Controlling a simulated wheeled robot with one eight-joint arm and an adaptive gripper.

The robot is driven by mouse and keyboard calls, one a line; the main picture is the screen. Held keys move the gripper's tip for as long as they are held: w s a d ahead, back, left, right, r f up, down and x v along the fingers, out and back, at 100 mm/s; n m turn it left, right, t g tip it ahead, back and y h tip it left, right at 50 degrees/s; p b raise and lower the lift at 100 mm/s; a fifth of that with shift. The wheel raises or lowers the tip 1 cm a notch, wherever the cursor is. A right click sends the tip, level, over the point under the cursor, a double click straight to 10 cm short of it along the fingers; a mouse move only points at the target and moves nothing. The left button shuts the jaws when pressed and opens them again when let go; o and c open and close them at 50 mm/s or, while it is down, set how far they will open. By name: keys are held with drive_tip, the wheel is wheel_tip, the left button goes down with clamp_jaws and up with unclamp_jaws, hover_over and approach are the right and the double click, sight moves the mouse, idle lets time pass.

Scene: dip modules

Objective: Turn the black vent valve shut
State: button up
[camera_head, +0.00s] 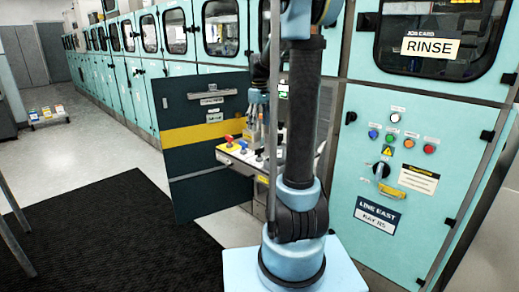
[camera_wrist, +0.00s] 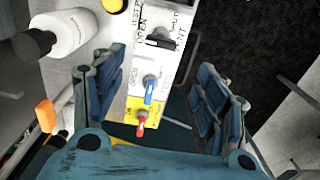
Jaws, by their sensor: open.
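The black vent valve (camera_wrist: 160,43) is on a narrow white valve panel (camera_wrist: 135,70) in the wrist view. Its dark handle lies roughly across the panel's length, beside partly readable lettering. A blue-handled valve (camera_wrist: 149,90) and a red-handled valve (camera_wrist: 141,122) on a yellow patch are lower in that picture, their handles more along the panel. My gripper (camera_wrist: 155,75) is open, with its blue-padded fingers on either side of the panel and nothing between them held. The black handle is beyond the fingertips in the picture. In the head view my gripper (camera_head: 257,108) hangs over the panel, partly behind my arm.
An open dark cabinet door (camera_head: 190,165) with a yellow band stands left of the panel. A white bottle (camera_wrist: 72,32) and an orange item (camera_wrist: 46,115) are close to the left finger. A teal cabinet with a selector knob (camera_head: 382,172) is at right. Black matting covers the floor at left.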

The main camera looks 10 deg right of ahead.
sight(259, 154)
wheel_tip(259, 154, down, 12)
drive_tip(key=shift+r, duration=0.1)
idle(0.5)
